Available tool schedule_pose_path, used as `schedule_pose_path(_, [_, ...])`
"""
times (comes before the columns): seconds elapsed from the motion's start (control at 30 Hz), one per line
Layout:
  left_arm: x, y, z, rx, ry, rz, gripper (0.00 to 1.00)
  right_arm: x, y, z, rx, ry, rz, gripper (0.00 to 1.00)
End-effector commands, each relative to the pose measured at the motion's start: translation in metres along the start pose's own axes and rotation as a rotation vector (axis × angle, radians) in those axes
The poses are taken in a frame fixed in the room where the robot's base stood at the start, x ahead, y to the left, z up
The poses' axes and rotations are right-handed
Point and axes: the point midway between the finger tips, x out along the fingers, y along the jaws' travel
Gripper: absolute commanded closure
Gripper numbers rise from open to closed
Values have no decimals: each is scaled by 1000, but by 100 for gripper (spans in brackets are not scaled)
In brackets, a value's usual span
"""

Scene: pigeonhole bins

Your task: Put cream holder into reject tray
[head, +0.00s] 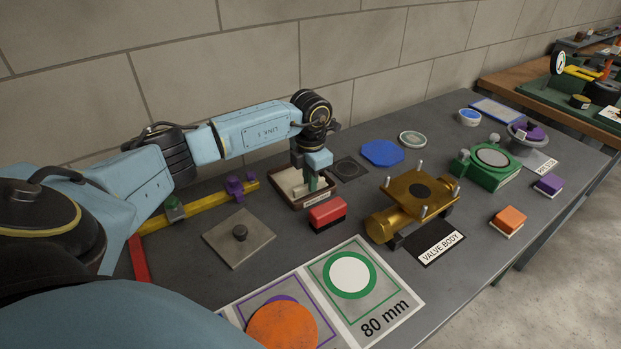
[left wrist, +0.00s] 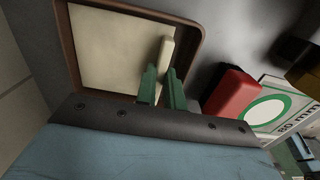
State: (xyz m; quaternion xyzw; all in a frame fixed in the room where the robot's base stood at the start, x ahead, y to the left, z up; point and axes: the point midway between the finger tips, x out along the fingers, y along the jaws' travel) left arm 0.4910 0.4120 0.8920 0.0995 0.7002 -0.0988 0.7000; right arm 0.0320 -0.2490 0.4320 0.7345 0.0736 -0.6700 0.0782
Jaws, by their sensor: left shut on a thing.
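The reject tray (head: 284,196) is a shallow brown-rimmed tray with a cream inside and a small label on its front. It also fills the upper part of the left wrist view (left wrist: 70,48). My left gripper (head: 308,183) reaches down from above over the tray's right part. Its green fingers (left wrist: 161,80) are shut on the cream holder (left wrist: 166,55), a narrow cream bar whose end shows beyond the fingertips. The holder is over or in the tray; I cannot tell whether it touches the floor. My right gripper is not in view.
A red block (head: 327,213) stands close to the tray's front right. A dark square mat (head: 349,168) lies to its right. The gold valve body (head: 416,194) stands farther right. A metal plate with a knob (head: 239,238) and a yellow rail (head: 200,208) lie to the left.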

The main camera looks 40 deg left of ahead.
Motion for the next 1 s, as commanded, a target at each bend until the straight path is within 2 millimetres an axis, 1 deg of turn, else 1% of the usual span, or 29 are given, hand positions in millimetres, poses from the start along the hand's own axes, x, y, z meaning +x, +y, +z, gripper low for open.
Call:
schedule_pose_path(0.47, [0,0,0,0,-1,0,100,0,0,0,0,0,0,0])
schedule_pose_path(0.9, [6,0,0,0,-1,0,100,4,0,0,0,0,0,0])
schedule_pose_path(0.93, [5,0,0,0,-1,0,86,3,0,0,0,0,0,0])
schedule_pose_path(1.0, [5,0,0,0,-1,0,77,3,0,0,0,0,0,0])
